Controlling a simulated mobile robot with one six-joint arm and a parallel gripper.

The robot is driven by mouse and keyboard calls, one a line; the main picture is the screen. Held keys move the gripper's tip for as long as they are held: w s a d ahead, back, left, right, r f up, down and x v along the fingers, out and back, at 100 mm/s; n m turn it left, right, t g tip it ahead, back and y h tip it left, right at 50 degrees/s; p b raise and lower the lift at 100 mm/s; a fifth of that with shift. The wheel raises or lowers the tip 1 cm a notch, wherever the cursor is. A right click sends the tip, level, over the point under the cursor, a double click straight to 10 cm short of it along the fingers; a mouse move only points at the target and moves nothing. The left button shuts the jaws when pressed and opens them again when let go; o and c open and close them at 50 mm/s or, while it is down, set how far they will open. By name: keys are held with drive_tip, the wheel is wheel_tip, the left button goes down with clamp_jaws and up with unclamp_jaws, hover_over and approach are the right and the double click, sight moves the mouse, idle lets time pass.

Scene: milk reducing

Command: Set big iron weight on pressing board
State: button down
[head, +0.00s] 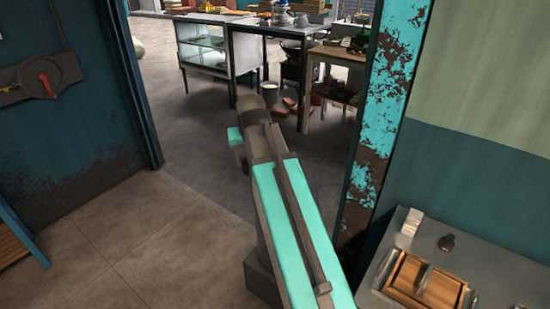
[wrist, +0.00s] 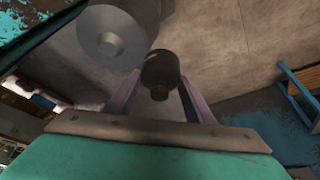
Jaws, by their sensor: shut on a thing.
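My gripper (wrist: 160,82) is shut on a dark, rounded iron weight (wrist: 160,68). In the wrist view the weight sits between the two fingers, its small knob towards the camera, with floor behind it. In the head view my arm reaches forward through the doorway; I cannot clearly make out the fingers there. A wooden tray-like piece with a metal handle (head: 408,282) lies on the grey counter at the lower right, apart from my gripper. It may be the pressing board; I cannot tell for sure.
A small dark weight (head: 447,242) and a pale block (head: 412,222) stand on the grey counter (head: 480,258). A peeling turquoise door post (head: 385,105) rises right of my arm. Tables and a glass case (head: 203,48) stand further back.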

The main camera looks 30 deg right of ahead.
drive_tip(key=a+r+n+y, duration=0.1)
drive_tip(key=a+n, duration=0.2)
drive_tip(key=a, duration=1.2)
drive_tip(key=shift+w+a+r+n+b, duration=0.3)
drive_tip(key=shift+w+a+r, duration=0.05)
drive_tip(key=shift+w+r, duration=0.1)
drive_tip(key=shift+f, duration=0.1)
